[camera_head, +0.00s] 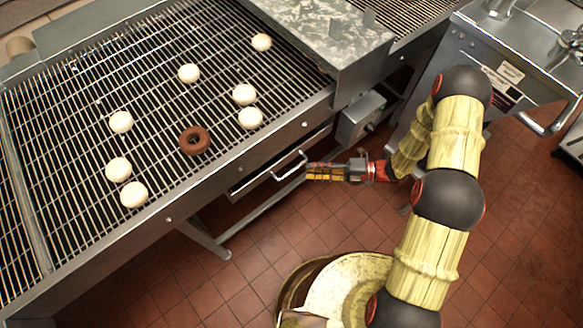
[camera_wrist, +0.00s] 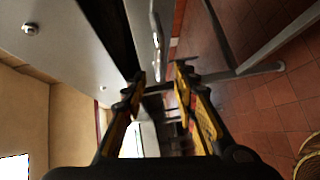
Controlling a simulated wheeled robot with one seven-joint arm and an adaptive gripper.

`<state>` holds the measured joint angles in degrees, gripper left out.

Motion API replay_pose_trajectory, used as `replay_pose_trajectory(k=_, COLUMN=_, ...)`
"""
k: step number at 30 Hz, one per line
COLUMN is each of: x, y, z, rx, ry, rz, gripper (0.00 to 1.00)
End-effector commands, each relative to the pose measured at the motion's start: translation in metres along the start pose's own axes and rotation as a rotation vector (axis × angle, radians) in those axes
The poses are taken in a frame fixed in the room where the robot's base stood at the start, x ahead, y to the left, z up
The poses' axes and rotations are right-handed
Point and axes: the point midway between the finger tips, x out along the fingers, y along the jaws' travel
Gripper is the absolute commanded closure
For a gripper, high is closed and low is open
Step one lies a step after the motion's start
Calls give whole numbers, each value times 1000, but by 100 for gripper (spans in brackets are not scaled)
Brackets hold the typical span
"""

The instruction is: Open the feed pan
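The feed pan (camera_head: 255,180) looks like a shallow metal drawer under the front edge of the wire conveyor. A bar handle (camera_head: 290,166) stands out from its front. A dark gap shows above the pan front; I cannot tell whether the pan is pulled out at all. My gripper (camera_head: 308,172) is just right of the handle, its fingers pointing left towards it. In the wrist view my gripper (camera_wrist: 158,78) has its two yellow-and-black fingers apart, with no object clearly held. A shiny bar (camera_wrist: 156,38) ahead of the fingertips appears to be the handle.
The conveyor grid (camera_head: 75,130) carries several pale dough rounds and one brown ring (camera_head: 195,140). A grey box (camera_head: 361,117) hangs under the frame right of the pan. A metal leg (camera_head: 208,240) stands below. Red tiled floor (camera_head: 265,245) is open in front.

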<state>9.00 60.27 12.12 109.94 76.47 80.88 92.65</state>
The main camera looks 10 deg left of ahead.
Motion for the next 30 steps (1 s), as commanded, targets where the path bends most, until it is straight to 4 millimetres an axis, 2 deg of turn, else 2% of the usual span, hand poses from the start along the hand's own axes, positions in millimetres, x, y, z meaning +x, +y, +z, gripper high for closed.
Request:
replay_pose_trajectory(k=4, x=3, y=1, z=-1, rx=60, ry=4, rz=3, gripper=71)
replay_pose_trajectory(k=7, x=13, y=0, z=-2, rx=63, ry=7, rz=3, gripper=71)
replay_pose_trajectory(k=18, x=66, y=0, z=-2, rx=58, ry=8, rz=2, gripper=71)
replay_pose_trajectory(k=24, x=78, y=1, z=-2, rx=59, ry=6, rz=2, gripper=71)
replay_pose_trajectory(k=30, x=78, y=1, z=-2, rx=59, ry=5, rz=2, gripper=71)
